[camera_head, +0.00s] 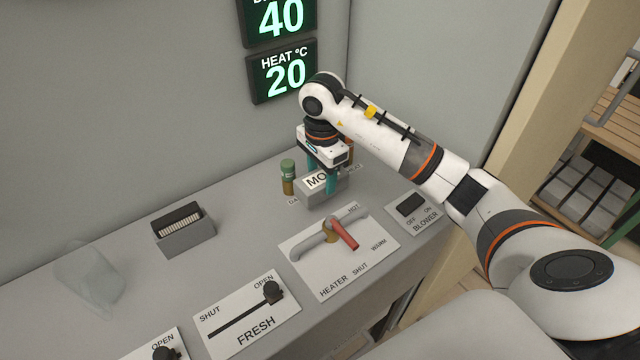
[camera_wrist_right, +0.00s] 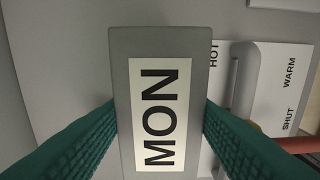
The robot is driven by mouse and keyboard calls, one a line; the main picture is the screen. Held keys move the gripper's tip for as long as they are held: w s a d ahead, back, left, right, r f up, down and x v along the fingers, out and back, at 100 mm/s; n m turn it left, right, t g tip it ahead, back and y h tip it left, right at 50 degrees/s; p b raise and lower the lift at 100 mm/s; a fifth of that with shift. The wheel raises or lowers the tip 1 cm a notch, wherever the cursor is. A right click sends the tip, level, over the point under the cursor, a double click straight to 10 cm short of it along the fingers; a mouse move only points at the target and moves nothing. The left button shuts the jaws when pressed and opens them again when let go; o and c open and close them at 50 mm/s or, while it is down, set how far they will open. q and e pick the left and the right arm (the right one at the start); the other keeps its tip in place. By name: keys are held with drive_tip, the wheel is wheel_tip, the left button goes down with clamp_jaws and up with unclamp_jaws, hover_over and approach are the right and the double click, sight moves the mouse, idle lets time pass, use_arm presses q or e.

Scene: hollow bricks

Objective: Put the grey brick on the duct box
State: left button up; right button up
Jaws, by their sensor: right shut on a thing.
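My right gripper (camera_head: 321,180) points down with teal fingers on both sides of a grey block (camera_wrist_right: 160,12) with a white MON label. The block also shows in the head view (camera_head: 312,197). The jaws are shut on it. I cannot tell whether it rests on the surface or is just above it. It is the likely grey brick. The grey ledge (camera_head: 230,262) with the control plates may be the duct box; no label names it. My left gripper is out of view.
A green-capped tube (camera_head: 288,178) stands close left of the block. The heater plate with its red lever (camera_head: 344,235), the blower switch (camera_head: 410,205) and the FRESH slider (camera_head: 272,291) lie in front. A slotted grey holder (camera_head: 182,229) stands left. Grey bricks (camera_head: 580,190) sit on a rack at right.

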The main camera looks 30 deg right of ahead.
sight(322, 177)
wheel_tip(322, 177, down, 3)
drive_tip(key=shift+f+p, duration=0.1)
drive_tip(key=shift+p, duration=0.2)
drive_tip(key=shift+f, duration=0.2)
drive_tip(key=o, duration=1.3)
drive_tip(key=shift+r, duration=0.35)
wheel_tip(322, 177, up, 12)
drive_tip(key=shift+f+b, duration=0.25)
drive_tip(key=shift+b, duration=0.3)
